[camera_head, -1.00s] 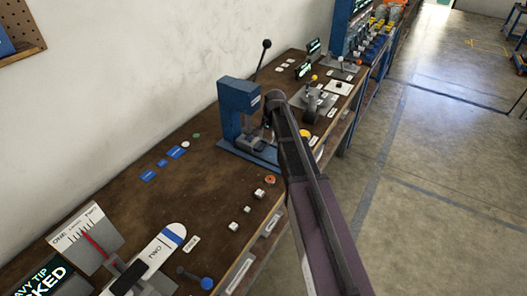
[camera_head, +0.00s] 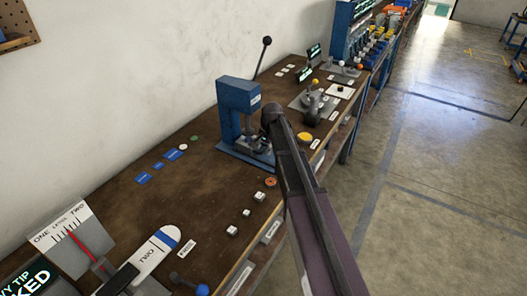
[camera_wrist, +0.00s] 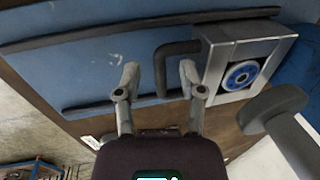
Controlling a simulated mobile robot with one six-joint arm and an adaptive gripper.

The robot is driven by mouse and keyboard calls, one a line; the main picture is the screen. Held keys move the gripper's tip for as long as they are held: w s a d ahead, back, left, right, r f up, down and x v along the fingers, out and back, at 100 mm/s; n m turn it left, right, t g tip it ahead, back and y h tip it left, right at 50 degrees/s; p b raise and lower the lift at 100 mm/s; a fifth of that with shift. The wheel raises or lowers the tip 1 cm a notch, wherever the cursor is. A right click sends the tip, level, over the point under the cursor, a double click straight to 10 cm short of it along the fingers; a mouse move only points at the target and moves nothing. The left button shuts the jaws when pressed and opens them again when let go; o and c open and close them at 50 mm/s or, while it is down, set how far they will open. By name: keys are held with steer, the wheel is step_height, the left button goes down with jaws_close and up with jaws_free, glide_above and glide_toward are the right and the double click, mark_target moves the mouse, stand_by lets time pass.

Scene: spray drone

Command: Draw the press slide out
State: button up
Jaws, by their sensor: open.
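The blue press (camera_head: 236,105) stands on the brown bench with its lever up. Its slide (camera_wrist: 214,72) is a grey metal block holding a blue round disc (camera_wrist: 241,76), seen in the wrist view. A dark U-shaped handle (camera_wrist: 160,66) sticks out from the slide's left side. My gripper (camera_wrist: 159,75) is open, with one finger on each side of the handle's outer bar in the picture. I cannot tell whether either finger touches it. In the head view my arm hides part of the press base and the gripper is hard to make out.
The blue press base (camera_wrist: 95,65) spans the wrist view. Small white blocks (camera_head: 232,230) and an orange ring (camera_head: 270,182) lie along the bench's front edge. A grey lever fixture (camera_head: 313,103) and yellow button (camera_head: 305,137) are beyond my arm. The floor to the right is clear.

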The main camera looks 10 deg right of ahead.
jaws_close()
steer(key=shift+s, duration=0.15)
